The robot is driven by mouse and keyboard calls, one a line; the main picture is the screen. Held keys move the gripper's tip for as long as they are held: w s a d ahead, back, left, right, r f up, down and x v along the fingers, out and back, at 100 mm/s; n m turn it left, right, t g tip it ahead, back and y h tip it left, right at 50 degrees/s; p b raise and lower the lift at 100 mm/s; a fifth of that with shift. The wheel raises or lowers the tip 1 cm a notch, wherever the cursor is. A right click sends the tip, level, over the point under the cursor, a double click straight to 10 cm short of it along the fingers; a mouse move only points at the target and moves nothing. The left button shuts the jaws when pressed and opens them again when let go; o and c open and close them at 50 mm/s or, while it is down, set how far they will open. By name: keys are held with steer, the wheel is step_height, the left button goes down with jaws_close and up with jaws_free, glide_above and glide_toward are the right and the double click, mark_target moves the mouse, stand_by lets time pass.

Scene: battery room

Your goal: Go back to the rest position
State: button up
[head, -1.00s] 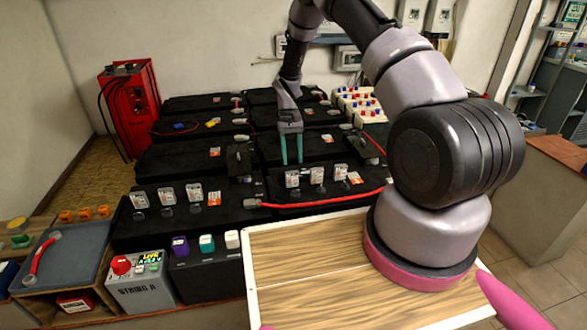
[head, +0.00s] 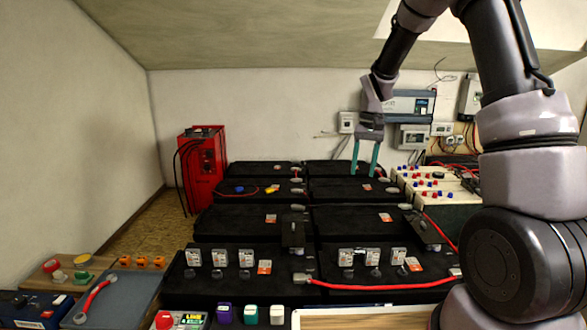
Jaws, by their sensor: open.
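My gripper (head: 366,168) hangs from my arm in the right half of the head view, pointing down. Its two teal fingers are apart with nothing between them. In the picture it appears in front of the far black batteries (head: 345,190) and the back wall. How high it is above them I cannot tell. My arm rises at the right and hides part of that side.
Rows of black batteries (head: 254,222) fill the middle, with a red cable (head: 380,287) across the front row. A red charger (head: 202,165) stands at the left. Wall boxes (head: 411,137) hang behind.

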steer(key=s+d+r+t, duration=0.1)
steer(key=s+r, duration=0.2)
steer(key=r, duration=0.3)
steer(key=s+r+t, duration=0.1)
steer(key=s+r, duration=0.2)
steer(key=r, duration=0.2)
steer(key=s+r+m+t, duration=0.1)
steer(key=s+r+t, duration=0.1)
steer(key=s, duration=0.4)
steer(key=s+d+r+t, duration=0.1)
steer(key=s+r+t, duration=0.1)
steer(key=s+r, duration=0.3)
steer(key=s+d+r+m+t+y, duration=0.1)
steer(key=s+r, duration=0.2)
steer(key=s, duration=0.6)
steer(key=shift+d+r+m+t, duration=0.2)
steer(key=shift+d+m+t, duration=0.1)
steer(key=shift+t, duration=0.1)
